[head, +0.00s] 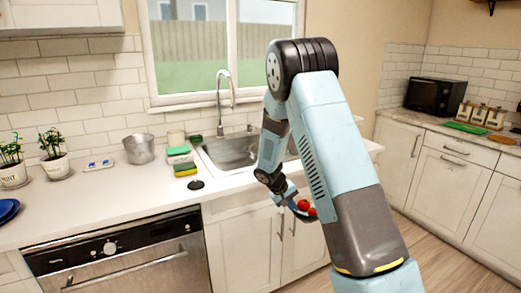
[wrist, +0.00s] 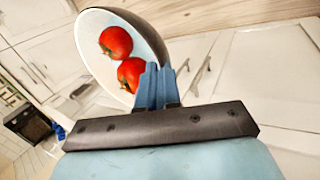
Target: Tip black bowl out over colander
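My gripper (head: 290,198) is in front of the sink cabinets, below counter height. In the wrist view its blue fingers (wrist: 158,84) are closed on the rim of the black bowl (wrist: 142,25). The bowl is dark outside and pale inside. Two red tomatoes (wrist: 116,43) (wrist: 131,73) lie in it. In the head view the tomatoes (head: 304,205) show beside the gripper, and my arm hides part of the bowl. I cannot clearly identify a colander. A grey metal bucket-like container (head: 139,149) stands on the counter at the left and may be it.
The sink (head: 232,153) with its tall faucet (head: 224,90) is behind my arm. Sponges (head: 184,168) and a small black disc (head: 196,185) lie left of it. Potted plants (head: 55,165) stand far left. The front counter (head: 110,200) is mostly clear. A black microwave (head: 434,95) stands at the right.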

